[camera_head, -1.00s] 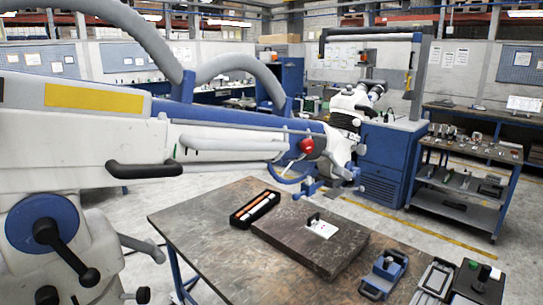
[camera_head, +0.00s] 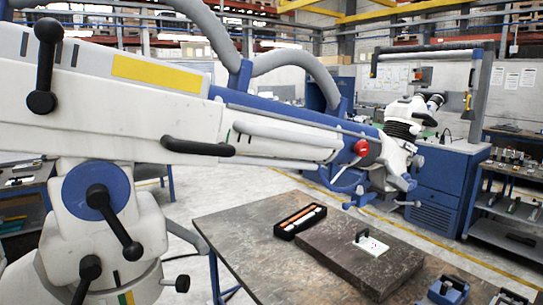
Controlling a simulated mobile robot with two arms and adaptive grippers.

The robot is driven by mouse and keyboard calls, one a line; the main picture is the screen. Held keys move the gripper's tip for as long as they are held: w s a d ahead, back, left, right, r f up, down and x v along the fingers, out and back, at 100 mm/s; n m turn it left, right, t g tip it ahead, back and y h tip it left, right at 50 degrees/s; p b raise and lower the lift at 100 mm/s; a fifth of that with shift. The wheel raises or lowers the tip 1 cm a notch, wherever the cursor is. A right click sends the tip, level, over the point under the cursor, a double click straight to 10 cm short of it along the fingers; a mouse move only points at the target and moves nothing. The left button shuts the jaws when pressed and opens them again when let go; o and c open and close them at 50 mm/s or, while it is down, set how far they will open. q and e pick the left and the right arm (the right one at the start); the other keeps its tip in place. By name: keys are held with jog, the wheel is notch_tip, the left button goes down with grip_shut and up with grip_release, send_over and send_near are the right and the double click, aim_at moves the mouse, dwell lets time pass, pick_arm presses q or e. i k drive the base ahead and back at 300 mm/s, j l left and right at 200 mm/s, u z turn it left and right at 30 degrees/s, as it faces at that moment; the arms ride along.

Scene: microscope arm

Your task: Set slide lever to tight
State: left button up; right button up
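The large white and blue microscope arm (camera_head: 120,110) reaches from the left across the view toward a microscope head (camera_head: 408,122) at the right. A black lever with ball ends (camera_head: 45,65) stands upright at the top left of the arm. Another black ball-ended lever (camera_head: 115,222) slants down across a blue disc (camera_head: 82,180) on the joint. More black knobs (camera_head: 88,268) show low on the column. I cannot tell which is the slide lever or whether it is tight. A black bar handle (camera_head: 197,147) sticks out along the arm. Neither of my grippers is in view.
A worktable (camera_head: 235,225) below the arm bears a black tray (camera_head: 300,221) with white and orange tools and a dark slab (camera_head: 345,262). Blue devices (camera_head: 448,290) sit at its front right. A shelf cart (camera_head: 505,215) stands at the right edge. Floor shows beyond the table.

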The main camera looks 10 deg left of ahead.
aim_at(49, 32)
jog(key=u, duration=1.4)
